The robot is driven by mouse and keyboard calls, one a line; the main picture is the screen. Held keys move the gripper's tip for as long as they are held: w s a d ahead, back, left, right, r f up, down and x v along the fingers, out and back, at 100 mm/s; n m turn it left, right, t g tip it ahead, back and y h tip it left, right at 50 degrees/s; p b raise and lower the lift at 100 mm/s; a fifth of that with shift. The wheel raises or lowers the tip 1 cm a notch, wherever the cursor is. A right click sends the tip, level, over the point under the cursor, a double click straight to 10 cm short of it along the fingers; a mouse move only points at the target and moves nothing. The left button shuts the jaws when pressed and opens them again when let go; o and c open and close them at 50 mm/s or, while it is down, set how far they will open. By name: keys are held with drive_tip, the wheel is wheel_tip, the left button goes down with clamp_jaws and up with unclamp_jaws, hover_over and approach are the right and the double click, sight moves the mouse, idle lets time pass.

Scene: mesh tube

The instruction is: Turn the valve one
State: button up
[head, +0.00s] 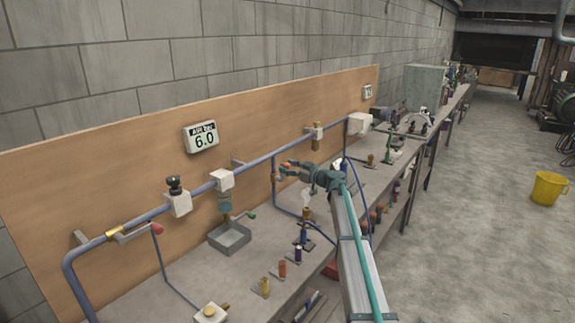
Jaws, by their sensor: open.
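A blue pipe (262,159) runs along the wooden backboard. At its left end is a yellow-bodied valve (115,232) with a grey lever and a red knob (157,229). Another lever with a green knob (250,215) sits above a grey tray (231,238). Which valve is number one cannot be read. My gripper (286,170) is open, pointing left near the pipe's middle, right of the green knob. A small orange-red thing (287,167) shows by its fingertips; I cannot tell whether they touch it.
A display reading 6.0 (201,136) hangs on the board. Several small coloured fittings stand along the bench (205,268), among them an orange one (282,269). A yellow bucket (548,187) stands on the open floor at right.

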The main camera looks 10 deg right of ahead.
drive_tip(key=shift+w+a, duration=0.2)
drive_tip(key=shift+a, duration=0.05)
clamp_jaws()
